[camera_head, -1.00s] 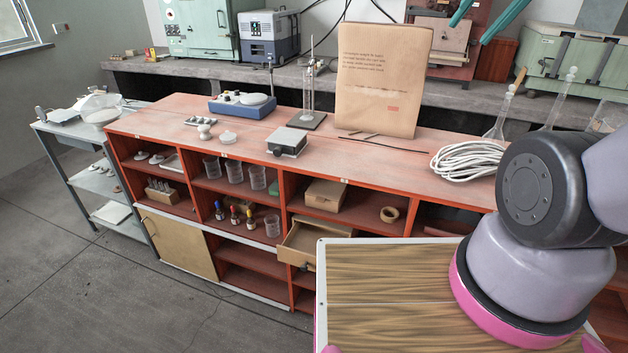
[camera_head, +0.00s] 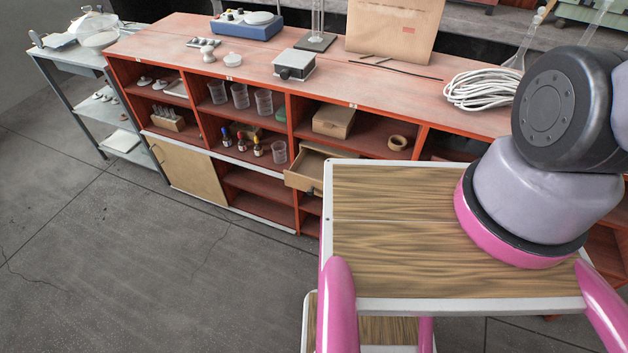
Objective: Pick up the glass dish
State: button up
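A round, clear glass dish (camera_head: 99,39) sits on the top of the grey metal cart at the far left, near the end of the orange bench. A small pale round dish (camera_head: 233,59) stands on the orange bench top; I cannot tell if it is glass. My gripper is out of view; only the base of my arm shows at the right, far from both dishes.
The orange shelf bench (camera_head: 160,48) holds beakers (camera_head: 240,96), dropper bottles and boxes in its compartments. An open drawer (camera_head: 306,168) juts out. A grey box (camera_head: 294,65) and a white cable coil (camera_head: 484,90) lie on top. The floor (camera_head: 150,270) at left is clear.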

aim_at(238, 63)
jog(key=i+j, duration=0.1)
jog(key=j, duration=0.45)
jog(key=i+j, duration=0.15)
jog(key=j, duration=0.35)
jog(key=i+j, duration=0.1)
jog(key=j, duration=0.45)
jog(key=i+j, duration=0.1)
jog(key=j, duration=0.45)
jog(key=i+j+z, duration=0.1)
jog(key=j, duration=0.4)
jog(key=i+j, duration=0.1)
jog(key=j, duration=0.45)
jog(key=i+j, duration=0.1)
jog(key=j, duration=0.45)
